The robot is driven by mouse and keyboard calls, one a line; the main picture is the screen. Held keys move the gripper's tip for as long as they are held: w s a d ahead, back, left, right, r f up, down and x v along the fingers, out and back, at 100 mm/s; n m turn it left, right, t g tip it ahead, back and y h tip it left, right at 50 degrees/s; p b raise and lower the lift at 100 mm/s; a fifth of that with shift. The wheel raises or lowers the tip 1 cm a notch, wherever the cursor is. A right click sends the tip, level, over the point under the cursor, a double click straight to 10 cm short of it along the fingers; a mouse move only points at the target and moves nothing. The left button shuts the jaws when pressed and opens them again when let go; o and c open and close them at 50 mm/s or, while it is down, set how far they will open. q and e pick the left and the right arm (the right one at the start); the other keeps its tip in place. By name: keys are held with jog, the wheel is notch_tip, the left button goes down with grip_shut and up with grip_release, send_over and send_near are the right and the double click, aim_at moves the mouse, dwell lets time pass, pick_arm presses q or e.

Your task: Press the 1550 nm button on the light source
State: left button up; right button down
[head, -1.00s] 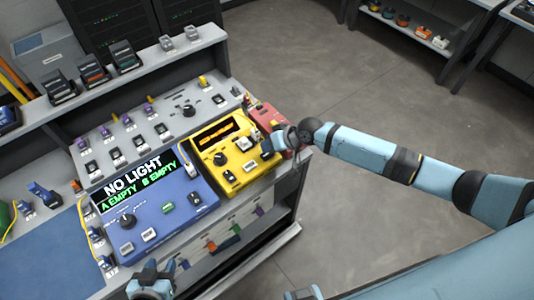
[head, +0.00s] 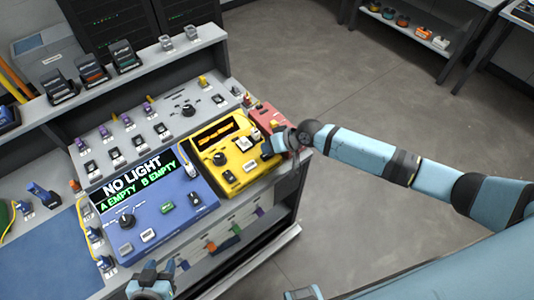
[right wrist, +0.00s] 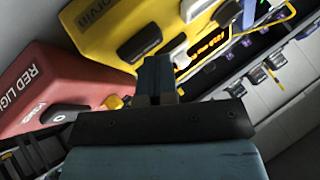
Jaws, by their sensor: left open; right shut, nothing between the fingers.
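The yellow device (head: 232,185) with a lit orange display (head: 216,138), a black knob and several buttons stands between the blue and red devices. I take it as the light source; I cannot read a 1550 nm label. My right gripper (head: 267,150) is shut and empty at its right edge. In the right wrist view the shut fingers (right wrist: 154,70) overlap the yellow device (right wrist: 105,25), close to a dark button (right wrist: 139,42). I cannot tell whether they touch it. My left gripper (head: 157,268) is open and empty in front of the blue device.
The blue device (head: 175,228) reads NO LIGHT, A EMPTY, B EMPTY. A red device (head: 267,117) sits right beside the yellow one and shows in the right wrist view (right wrist: 35,85). A grey panel with switches (head: 180,122) stands behind. The floor at right is clear.

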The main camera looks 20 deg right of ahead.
jog(key=shift+f, duration=0.2)
jog(key=shift+r, duration=0.1)
jog(key=shift+r+p, duration=0.75)
jog(key=shift+r, duration=0.05)
jog(key=shift+r, duration=0.15)
notch_tip(320, 180, up, 5)
jog(key=p, duration=0.4)
jog(key=shift+p, duration=0.3)
dwell(0.3)
